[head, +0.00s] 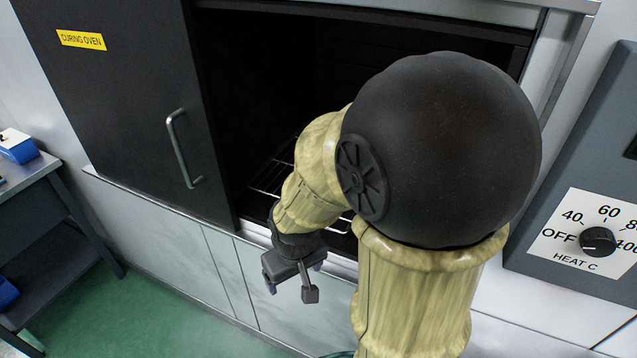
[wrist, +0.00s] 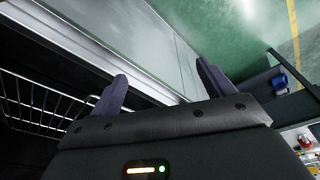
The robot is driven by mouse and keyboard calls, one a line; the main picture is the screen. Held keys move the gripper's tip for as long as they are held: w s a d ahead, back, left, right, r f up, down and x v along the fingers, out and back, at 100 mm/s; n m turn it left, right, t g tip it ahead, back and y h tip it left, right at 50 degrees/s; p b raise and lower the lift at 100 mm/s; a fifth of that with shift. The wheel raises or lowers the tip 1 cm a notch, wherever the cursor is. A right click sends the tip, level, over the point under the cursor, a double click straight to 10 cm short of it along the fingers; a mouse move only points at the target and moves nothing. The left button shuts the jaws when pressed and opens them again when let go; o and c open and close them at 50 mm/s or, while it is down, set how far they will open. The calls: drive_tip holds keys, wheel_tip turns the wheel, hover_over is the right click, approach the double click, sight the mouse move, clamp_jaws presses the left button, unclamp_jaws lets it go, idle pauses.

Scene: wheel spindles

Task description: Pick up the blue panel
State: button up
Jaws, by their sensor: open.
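I cannot make out a blue panel for certain in either view. A blue object with a white top (head: 17,148) sits on the bench at the left edge of the head view. A small blue object (wrist: 279,82) also shows at the right of the wrist view; I cannot tell whether it is the same one. My gripper (head: 290,289) hangs in front of the oven's lower edge, well to the right of the bench. In the wrist view its two dark fingers (wrist: 162,72) stand wide apart with nothing between them.
The curing oven's dark door (head: 125,110) covers its left part; the right part is open, with a wire rack (head: 268,180) inside. A grey bench (head: 45,178) stands at left, with another blue object (head: 7,293) below. A heat dial (head: 598,241) is at right. The green floor (head: 110,310) looks clear.

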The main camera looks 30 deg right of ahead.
drive_tip(key=o, duration=0.3)
drive_tip(key=shift+s+d+f+n+g+h, duration=0.1)
drive_tip(key=shift+d+f+n+g+h, duration=0.2)
drive_tip(key=shift+n, duration=0.4)
drive_tip(key=w+d+f+n+h+p, duration=0.1)
drive_tip(key=w+d+n+h, duration=0.4)
drive_tip(key=n, duration=0.6)
drive_tip(key=w+r+n+t+h, duration=0.1)
drive_tip(key=w+n+t, duration=0.1)
drive_tip(key=w+n, duration=0.2)
drive_tip(key=w+a+r+n+t+h+p, duration=0.1)
drive_tip(key=w+n+t+h, duration=0.1)
drive_tip(key=w+n, duration=0.2)
drive_tip(key=w+r+n+t+h, duration=0.1)
drive_tip(key=w+n+t+h, duration=0.1)
drive_tip(key=w+n, duration=0.2)
drive_tip(key=shift+a+t, duration=0.4)
drive_tip(key=p+x, duration=0.3)
drive_tip(key=x, duration=0.9)
drive_tip(key=shift+f, duration=0.2)
